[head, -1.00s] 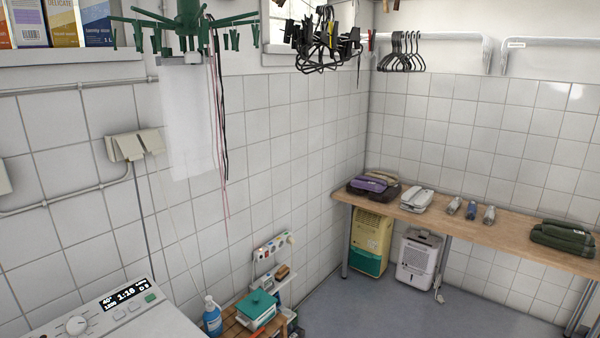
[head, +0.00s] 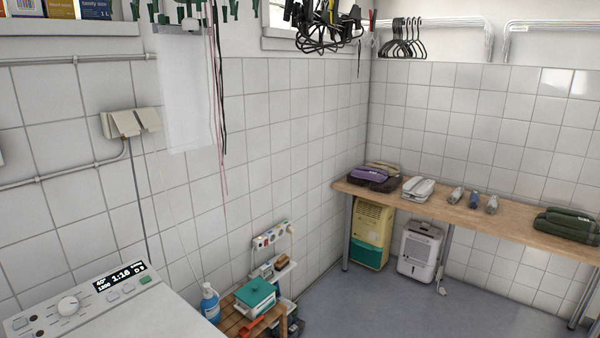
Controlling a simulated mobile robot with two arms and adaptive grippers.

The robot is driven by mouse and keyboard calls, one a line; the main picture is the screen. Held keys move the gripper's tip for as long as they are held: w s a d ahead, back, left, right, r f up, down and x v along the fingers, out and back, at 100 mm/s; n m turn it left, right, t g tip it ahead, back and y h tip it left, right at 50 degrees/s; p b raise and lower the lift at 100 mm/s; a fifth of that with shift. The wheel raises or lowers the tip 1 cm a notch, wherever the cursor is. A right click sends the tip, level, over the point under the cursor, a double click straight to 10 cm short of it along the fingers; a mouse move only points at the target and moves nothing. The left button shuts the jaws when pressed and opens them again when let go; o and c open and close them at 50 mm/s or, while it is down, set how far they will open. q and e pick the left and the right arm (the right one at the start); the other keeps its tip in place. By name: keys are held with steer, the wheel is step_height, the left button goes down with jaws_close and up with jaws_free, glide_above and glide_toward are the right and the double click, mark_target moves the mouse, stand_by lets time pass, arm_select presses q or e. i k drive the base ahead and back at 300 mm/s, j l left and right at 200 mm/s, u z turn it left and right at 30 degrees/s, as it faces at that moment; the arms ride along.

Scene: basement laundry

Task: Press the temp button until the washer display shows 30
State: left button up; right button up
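The washer (head: 150,315) is at the lower left, with its white top and sloped control panel partly in view. Its dark display (head: 119,277) is lit. It shows a time of about 1:18 in large digits, with small text to the left that looks like 40° above 1200. Below the display are two pale buttons (head: 113,296) and a green button (head: 145,280). Their labels are too small to read, so I cannot tell which is temp. A round white knob (head: 68,306) is left of the display. Neither of my grippers is in view.
A wooden bench (head: 465,211) runs along the right wall. Grey floor (head: 390,310) is clear between. Clothes hangers (head: 328,28) hang above.

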mark_target(114, 295)
steer(key=u, duration=1.3)
